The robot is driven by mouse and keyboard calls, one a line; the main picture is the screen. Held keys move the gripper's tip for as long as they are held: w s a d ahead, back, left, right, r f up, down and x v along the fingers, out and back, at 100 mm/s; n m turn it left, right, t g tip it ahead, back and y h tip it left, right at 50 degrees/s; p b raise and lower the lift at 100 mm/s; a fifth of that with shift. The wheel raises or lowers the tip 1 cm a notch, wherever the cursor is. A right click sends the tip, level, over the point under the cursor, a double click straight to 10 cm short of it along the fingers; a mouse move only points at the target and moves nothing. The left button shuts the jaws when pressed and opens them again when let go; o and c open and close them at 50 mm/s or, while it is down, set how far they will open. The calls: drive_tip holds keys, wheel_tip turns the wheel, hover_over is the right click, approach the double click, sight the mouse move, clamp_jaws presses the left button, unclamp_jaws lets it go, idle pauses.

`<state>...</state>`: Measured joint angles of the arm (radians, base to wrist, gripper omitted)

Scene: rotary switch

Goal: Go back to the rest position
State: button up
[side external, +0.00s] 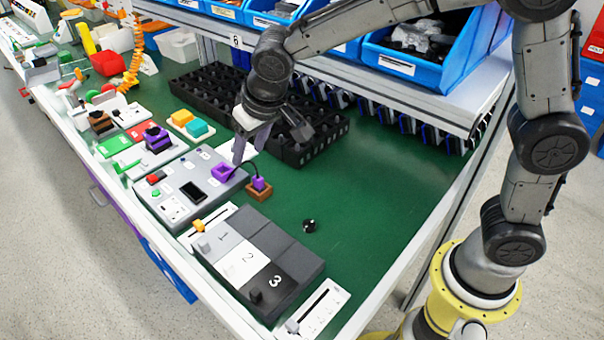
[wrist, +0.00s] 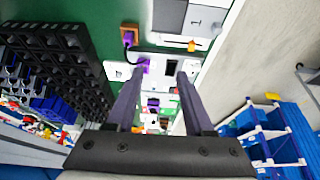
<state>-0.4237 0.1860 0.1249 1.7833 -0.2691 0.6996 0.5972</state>
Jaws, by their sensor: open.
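My gripper (side external: 246,145) is open and empty, held in the air above the far part of the grey panel with a small dark screen (side external: 193,192). In the wrist view my gripper (wrist: 162,72) shows two dark fingers spread apart, with nothing between them but the bench far below. The panel carries a red button, a green part and a purple socket (side external: 224,172). A cable runs from there to a purple plug in a brown block (side external: 258,188). I cannot tell which part is the rotary switch.
A black bin grid (side external: 300,152) lies behind my gripper, under a shelf of blue bins (side external: 398,62). A grey block numbered 1 to 3 (side external: 255,262) lies nearer, with a small black knob (side external: 309,226) beside it. The green bench top on the right is clear.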

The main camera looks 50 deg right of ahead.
drive_tip(key=s+d+r, duration=0.6)
drive_tip(key=s+d, duration=0.3)
drive_tip(key=s, duration=0.2)
drive_tip(key=s+d, duration=0.3)
drive_tip(key=s, duration=0.5)
drive_tip(key=s+d+f+t, duration=0.1)
drive_tip(key=s+d, duration=0.2)
drive_tip(key=s, duration=0.5)
drive_tip(key=shift+s+d+f, duration=0.15)
drive_tip(key=shift+d+f, duration=0.05)
drive_tip(key=shift+d, duration=0.05)
